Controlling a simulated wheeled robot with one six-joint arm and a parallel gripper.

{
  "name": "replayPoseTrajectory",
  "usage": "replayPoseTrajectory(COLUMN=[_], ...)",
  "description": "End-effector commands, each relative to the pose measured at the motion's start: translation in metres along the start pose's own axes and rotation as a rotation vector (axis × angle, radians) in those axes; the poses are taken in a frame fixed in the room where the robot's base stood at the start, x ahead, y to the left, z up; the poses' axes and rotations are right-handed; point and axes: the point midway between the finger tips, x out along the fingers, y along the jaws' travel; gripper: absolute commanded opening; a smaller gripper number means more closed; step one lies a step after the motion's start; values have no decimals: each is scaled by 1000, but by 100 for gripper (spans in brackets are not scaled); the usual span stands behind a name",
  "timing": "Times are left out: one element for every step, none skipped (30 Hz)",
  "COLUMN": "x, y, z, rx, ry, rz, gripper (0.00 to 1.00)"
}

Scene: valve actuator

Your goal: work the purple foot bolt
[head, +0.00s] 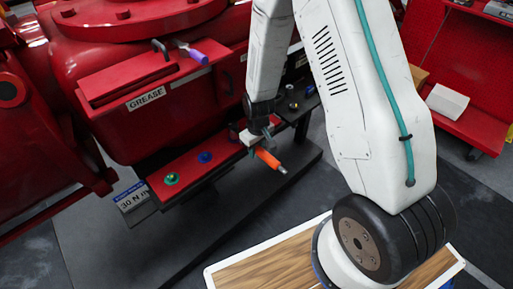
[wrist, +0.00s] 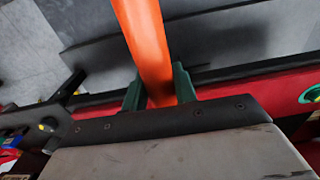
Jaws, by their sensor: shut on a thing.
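My gripper (head: 250,138) hangs over the red foot rail and is shut on an orange-handled tool (head: 268,158), whose metal tip points down and to the right, away from the rail. In the wrist view the orange handle (wrist: 147,40) runs between the two green fingers (wrist: 158,90). On the rail are a green-ringed bolt (head: 171,178) and a blue-ringed bolt (head: 205,157), both left of my gripper. I cannot make out a purple foot bolt for certain; my gripper and arm cover part of the rail.
A red box marked GREASE (head: 145,98) carries a purple-handled lever (head: 195,54). Small yellow-topped parts (head: 293,105) sit on a dark ledge behind my gripper. A torque sign (head: 131,196) reads 30 N m. Dark floor in front of the rail is clear.

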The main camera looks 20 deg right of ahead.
Motion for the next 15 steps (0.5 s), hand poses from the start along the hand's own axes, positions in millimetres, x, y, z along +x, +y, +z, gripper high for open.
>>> replayPoseTrajectory(x=[1,1,2,3,3,4,4,5,5,5,5,5,5,5,5], y=[0,0,0,0,0,0,0,0,0,0,0,0,-1,-2,-3], z=[0,0,0,0,0,0,0,0,0,0,0,-1,-1,-1,-1], rx=[0,0,0,0,0,0,0,0,0,0,1,4,8,13,21], ry=[1,1,1,1,1,1,1,1,2,2,2,2,2,2,2], rz=[0,0,0,0,0,0,0,0,1,1,1,1,1,1,1], gripper=[0,0,0,0,0,0,0,0,0,0,0,0,0,0,0])
